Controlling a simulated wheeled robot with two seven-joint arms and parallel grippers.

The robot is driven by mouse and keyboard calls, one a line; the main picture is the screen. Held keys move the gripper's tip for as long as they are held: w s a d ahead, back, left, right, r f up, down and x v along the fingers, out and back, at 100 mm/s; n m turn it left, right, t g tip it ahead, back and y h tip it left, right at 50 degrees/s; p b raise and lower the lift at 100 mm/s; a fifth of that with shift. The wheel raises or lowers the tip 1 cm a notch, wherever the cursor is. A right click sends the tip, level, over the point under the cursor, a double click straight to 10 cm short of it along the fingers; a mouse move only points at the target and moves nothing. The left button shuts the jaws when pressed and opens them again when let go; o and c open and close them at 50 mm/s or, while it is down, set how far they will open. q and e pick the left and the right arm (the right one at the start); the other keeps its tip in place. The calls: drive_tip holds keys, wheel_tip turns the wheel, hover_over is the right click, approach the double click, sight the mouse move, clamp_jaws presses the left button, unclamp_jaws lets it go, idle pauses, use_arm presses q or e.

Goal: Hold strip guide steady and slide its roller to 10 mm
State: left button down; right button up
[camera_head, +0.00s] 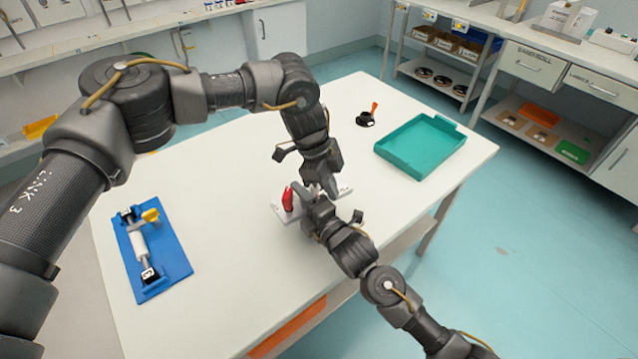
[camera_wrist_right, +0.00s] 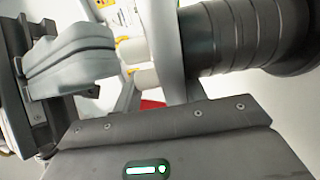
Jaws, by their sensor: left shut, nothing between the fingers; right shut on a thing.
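The strip guide, as far as I can tell, is the small pale device (camera_head: 284,217) with a red upright part (camera_head: 288,200) at the middle of the white table. Both grippers crowd over it in the head view and hide most of it, including its roller and any scale. My right gripper (camera_head: 312,200), from the lower right, is shut on part of it; the gripped part is not clear. My left gripper (camera_head: 333,188), from above, is shut and empty close beside the right one. A bit of red (camera_wrist_right: 151,104) shows beyond my fingers in the right wrist view.
A blue board (camera_head: 178,262) with a white roller and yellow knob lies at the table's left. A teal tray (camera_head: 424,166) sits at the right, with a small black item (camera_head: 365,119) with an orange part beside it. The table's front is clear.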

use_arm(q)
drive_tip(key=s+v, duration=0.1)
drive_tip(key=v, duration=0.8)
drive_tip(key=shift+w+d+r, duration=0.15)
drive_tip(key=shift+w+r, duration=0.25)
drive_tip(key=shift+r, duration=0.15)
use_arm(e)
drive_tip(key=shift+a, duration=0.1)
drive_tip(key=o, duration=1.3)
drive_tip(key=shift+s, duration=0.15)
